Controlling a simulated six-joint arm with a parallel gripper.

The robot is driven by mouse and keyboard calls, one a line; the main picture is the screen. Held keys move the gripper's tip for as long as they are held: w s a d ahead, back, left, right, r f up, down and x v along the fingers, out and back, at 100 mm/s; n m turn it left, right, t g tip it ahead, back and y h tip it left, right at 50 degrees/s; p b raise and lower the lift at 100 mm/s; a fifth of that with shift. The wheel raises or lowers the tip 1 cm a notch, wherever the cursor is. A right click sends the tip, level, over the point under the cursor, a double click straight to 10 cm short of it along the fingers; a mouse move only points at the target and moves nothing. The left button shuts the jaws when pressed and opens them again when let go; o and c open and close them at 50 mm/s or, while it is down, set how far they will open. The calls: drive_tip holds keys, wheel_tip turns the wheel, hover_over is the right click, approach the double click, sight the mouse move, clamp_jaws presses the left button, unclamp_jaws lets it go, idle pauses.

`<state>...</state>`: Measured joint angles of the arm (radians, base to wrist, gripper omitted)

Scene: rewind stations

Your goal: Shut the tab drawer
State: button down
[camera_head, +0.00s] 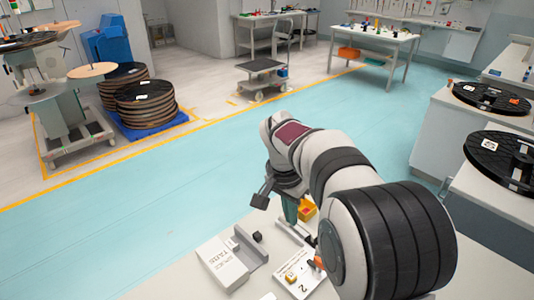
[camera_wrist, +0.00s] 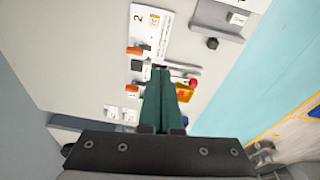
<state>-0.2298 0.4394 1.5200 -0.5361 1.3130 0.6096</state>
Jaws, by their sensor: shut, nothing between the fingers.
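In the head view my arm partly hides the gripper (camera_head: 291,212).
A yellow box (camera_wrist: 183,93) and red knob (camera_wrist: 193,83) lie close right of my fingers. Bare bench lies between the card and grey unit.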

drive_tip(key=m+t+h, duration=0.1)
hover_over(249, 246)
drive_tip(key=w+d, duration=0.4)
wheel_tip(249, 246, down, 10)
drive_tip(key=x, duration=1)
drive_tip(key=shift+w+d+r, duration=0.2)
drive_tip(key=shift+w, duration=0.1)
drive_tip(key=shift+s+a, duration=1.15)
drive_tip(key=shift+a, duration=0.05)
drive_tip(key=shift+s+a, duration=0.2)
drive_tip(key=shift+s, duration=0.05)
drive_tip(key=s+a, duration=0.4)
drive_tip(key=shift+s+a+f, duration=0.1)
drive_tip(key=shift+s+a, duration=0.3)
